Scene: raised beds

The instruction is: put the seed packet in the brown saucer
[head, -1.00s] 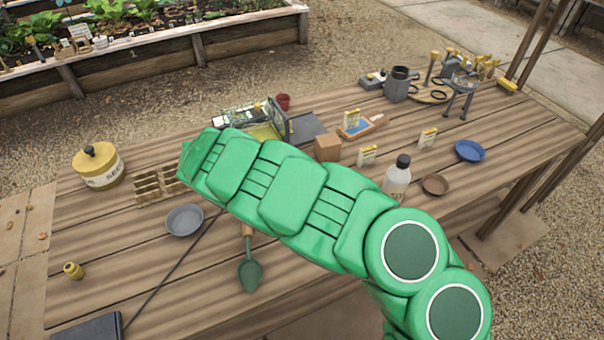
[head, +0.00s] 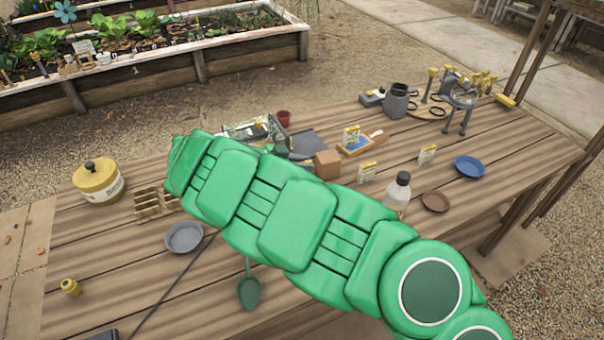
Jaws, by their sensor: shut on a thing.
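The brown saucer (head: 435,202) lies on the right part of the table in the head view, near its front edge, and looks empty. Three small white and yellow seed packets stand upright: one at the blue-topped board (head: 351,136), one behind the bottle (head: 367,172), and one behind the saucer (head: 427,155). I cannot tell which one the task means. My green arm crosses the middle of the view from lower right to upper left. My gripper is hidden behind it, with anything it holds.
A white bottle (head: 398,192) stands just left of the saucer, and a blue saucer (head: 469,167) lies to its right. A cardboard-brown block (head: 327,163) stands beside my arm. A grey dish (head: 184,237), trowel (head: 249,291) and yellow tin (head: 98,180) are left.

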